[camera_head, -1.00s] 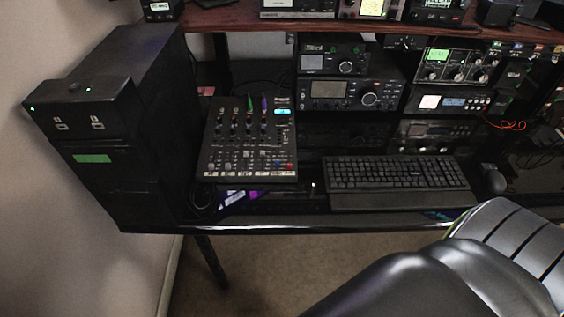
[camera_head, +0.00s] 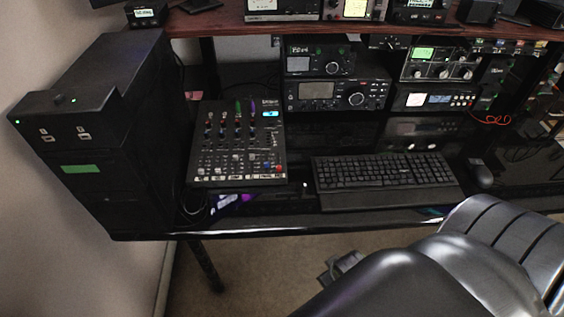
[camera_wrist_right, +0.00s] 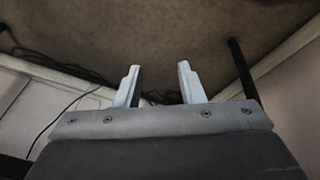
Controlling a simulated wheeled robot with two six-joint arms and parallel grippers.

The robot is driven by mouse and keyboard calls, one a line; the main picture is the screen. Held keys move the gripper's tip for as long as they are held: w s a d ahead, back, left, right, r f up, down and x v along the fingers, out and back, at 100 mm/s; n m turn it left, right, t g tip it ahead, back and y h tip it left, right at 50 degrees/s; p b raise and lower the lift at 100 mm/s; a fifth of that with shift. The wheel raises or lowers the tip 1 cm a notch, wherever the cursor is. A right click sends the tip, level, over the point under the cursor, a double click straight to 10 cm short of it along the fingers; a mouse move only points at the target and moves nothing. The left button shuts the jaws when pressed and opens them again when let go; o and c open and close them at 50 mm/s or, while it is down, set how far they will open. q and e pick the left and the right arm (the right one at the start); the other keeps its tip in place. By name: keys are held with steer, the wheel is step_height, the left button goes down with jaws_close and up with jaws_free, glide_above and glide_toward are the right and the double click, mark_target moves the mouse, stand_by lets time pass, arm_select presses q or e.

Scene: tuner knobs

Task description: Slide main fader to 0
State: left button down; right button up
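The mixer (camera_head: 237,143) is a black panel with coloured knobs and faders, lying on the dark desk in the left half of the head view. A red fader cap (camera_head: 279,168) shows near its lower right corner. Which cap is the main fader, and its exact setting, are too small to tell. My right gripper (camera_wrist_right: 157,72) shows in the right wrist view with its two pale fingers apart and nothing between them. It points toward brown carpet, away from the mixer. My left gripper is in neither view.
A black computer tower (camera_head: 85,150) stands left of the mixer. A keyboard (camera_head: 385,180) and mouse (camera_head: 480,173) lie to the right, with radios (camera_head: 335,95) behind. A dark chair (camera_head: 440,270) blocks the front right. Open carpet (camera_head: 262,275) lies in front of the desk.

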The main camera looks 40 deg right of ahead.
step_height(320, 180, up, 14)
steer(key=t, duration=0.1)
steer(key=w+d+r+m+t+h, duration=0.1)
steer(key=w+d+r+t+h, duration=0.15)
steer(key=w+r+t, duration=0.6)
steer(key=w+d+r+m+t+h, duration=0.1)
steer(key=w+d+r+t, duration=0.3)
steer(key=w+r, duration=0.65)
steer(key=w+a+r+n+t+y, duration=0.4)
steer(key=a+r+n+y, duration=0.75)
steer(key=y, duration=0.35)
steer(key=n+g+h, duration=0.3)
steer(key=g+h, duration=0.4)
steer(key=g, duration=1)
glide_toward(279, 167)
steer(key=x, duration=0.8)
